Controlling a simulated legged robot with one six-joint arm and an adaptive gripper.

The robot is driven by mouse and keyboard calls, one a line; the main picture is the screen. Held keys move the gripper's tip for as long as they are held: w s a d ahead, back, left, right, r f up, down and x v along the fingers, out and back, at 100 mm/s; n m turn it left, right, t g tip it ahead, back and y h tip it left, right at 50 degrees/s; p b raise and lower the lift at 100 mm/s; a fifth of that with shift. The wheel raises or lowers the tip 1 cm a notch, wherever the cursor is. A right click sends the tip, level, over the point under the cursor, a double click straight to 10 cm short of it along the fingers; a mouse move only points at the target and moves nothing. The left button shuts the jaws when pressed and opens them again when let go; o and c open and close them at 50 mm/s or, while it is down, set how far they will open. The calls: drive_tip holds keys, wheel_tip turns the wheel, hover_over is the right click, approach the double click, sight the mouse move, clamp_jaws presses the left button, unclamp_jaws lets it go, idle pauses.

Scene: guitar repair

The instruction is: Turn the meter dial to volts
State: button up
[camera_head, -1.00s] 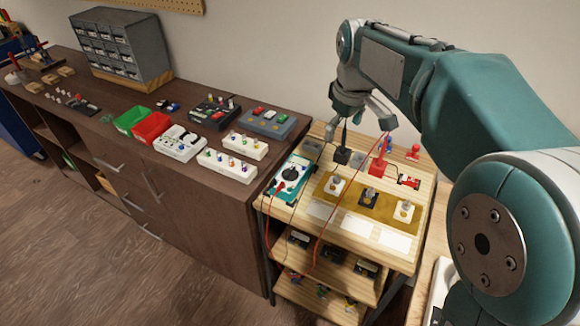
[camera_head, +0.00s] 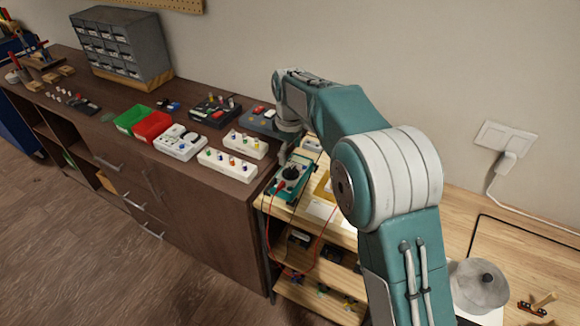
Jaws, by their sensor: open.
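The teal meter (camera_head: 290,180) lies at the left end of the wooden bench, with a dark round dial face (camera_head: 291,173) and a red lead running down from it. My gripper (camera_head: 286,150) points down just behind and above the meter's far edge. It is small and partly covered by my own wrist, and holds nothing that I can see. It is open. Whether its fingers touch the meter cannot be told from here. The exact dial setting is too small to read.
White boxes with knobs (camera_head: 228,163), a red tray (camera_head: 152,126) and several pedals stand on the dark cabinet to the left. A grey lidded pot (camera_head: 478,287) stands at lower right. The wall is close behind.

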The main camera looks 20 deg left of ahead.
sight(290, 170)
wheel_tip(290, 170, down, 5)
drive_tip(key=shift+f, duration=0.2)
drive_tip(key=c, duration=1.2)
